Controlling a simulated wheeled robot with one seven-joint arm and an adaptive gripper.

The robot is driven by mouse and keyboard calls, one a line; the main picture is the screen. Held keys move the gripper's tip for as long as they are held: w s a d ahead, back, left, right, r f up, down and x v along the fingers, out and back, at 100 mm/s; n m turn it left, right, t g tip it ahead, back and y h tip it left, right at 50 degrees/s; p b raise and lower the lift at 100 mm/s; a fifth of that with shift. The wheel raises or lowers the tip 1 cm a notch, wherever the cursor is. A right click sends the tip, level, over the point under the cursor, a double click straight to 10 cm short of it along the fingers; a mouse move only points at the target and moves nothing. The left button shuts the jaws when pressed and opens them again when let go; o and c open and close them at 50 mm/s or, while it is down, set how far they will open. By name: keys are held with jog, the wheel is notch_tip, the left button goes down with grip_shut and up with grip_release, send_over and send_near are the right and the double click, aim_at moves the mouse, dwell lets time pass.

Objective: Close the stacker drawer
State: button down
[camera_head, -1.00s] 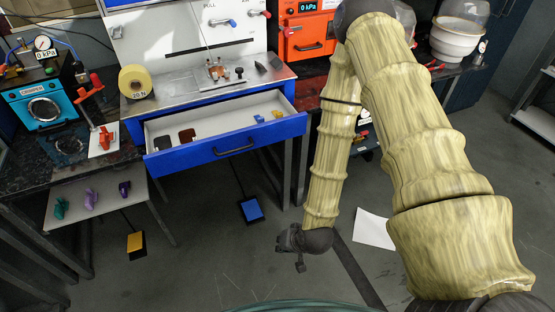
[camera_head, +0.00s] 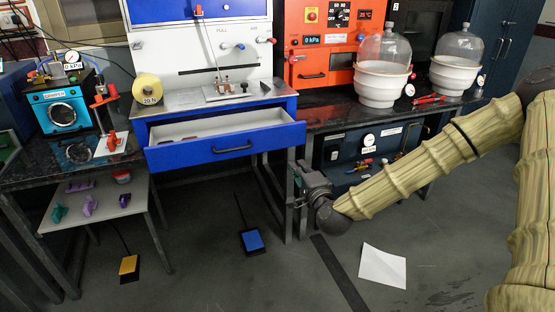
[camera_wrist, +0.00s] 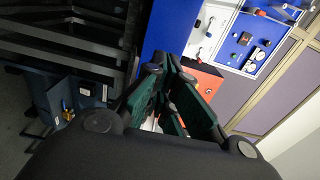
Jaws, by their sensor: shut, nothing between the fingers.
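The stacker drawer (camera_head: 185,157) stands open below the metal worktop of the stacker station. It has a blue front with a dark bar handle (camera_head: 232,146) and a pale interior. My gripper (camera_head: 301,190) is low at the right of the drawer, beside the dark bench leg, and apart from the handle. In the wrist view my gripper's dark green fingers (camera_wrist: 172,112) are close together with nothing visible held. A broad blue surface (camera_wrist: 168,32) shows beyond them; I cannot tell which part of the station it is.
An orange oven (camera_head: 318,70) and white vessels with glass domes (camera_head: 381,85) stand on the right bench. A blue pedal (camera_head: 252,241) lies on the floor under the drawer. A low shelf (camera_head: 120,206) with coloured pieces is at left.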

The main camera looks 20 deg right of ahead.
aim_at(276, 141)
jog(key=w, duration=0.4)
jog(key=w+a, duration=0.1)
jog(key=w, duration=0.9)
jog(key=shift+w+a, duration=0.15)
jog(key=shift+w, duration=0.1)
